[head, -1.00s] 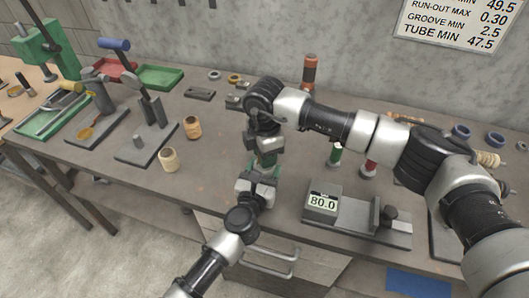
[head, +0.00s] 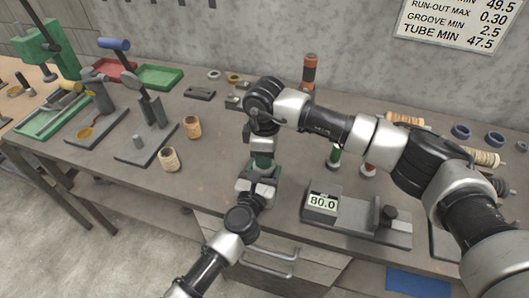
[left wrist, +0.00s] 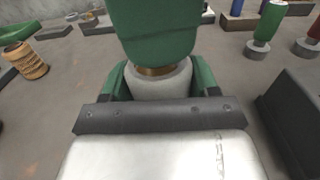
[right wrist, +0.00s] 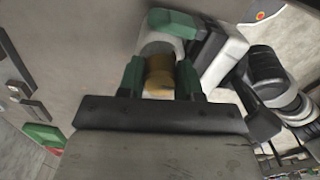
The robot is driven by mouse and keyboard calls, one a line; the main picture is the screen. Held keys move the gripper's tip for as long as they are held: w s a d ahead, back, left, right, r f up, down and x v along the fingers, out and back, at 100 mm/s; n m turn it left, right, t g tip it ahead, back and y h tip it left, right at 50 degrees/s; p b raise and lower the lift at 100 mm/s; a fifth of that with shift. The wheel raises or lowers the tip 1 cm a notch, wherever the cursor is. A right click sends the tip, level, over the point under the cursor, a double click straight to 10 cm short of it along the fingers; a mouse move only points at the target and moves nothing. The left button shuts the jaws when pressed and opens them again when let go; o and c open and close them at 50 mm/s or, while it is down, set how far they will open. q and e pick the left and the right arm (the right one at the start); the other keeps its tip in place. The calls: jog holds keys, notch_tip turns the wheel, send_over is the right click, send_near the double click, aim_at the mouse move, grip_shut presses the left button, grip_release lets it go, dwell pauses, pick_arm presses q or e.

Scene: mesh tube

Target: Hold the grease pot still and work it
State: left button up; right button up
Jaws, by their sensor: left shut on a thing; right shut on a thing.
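The grease pot is mostly hidden between my two grippers, which meet above the front of the bench. In the left wrist view its pale grey body (left wrist: 158,84) stands between the green fingers of my left gripper (head: 257,178), which is shut on it from below. My right gripper (head: 264,157) is shut on the brass-coloured top (right wrist: 160,78) of the pot, directly above the left one. In the left wrist view a large green shape, seemingly a right finger, covers most of that top.
A gauge reading 80.0 (head: 323,202) stands close on the right. Stands and green trays (head: 160,77) lie farther left. A red-orange bottle (head: 310,70) is behind my right arm. The bench's front edge is close.

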pick_arm(q)
jog(key=shift+f, duration=0.1)
pick_arm(e)
jog(key=o, duration=0.9)
jog(key=shift+r, duration=0.1)
notch_tip(320, 180, up, 12)
jog(key=shift+f, duration=0.1)
pick_arm(q)
jog(key=o, duration=1.2)
jog(key=shift+s, duration=0.1)
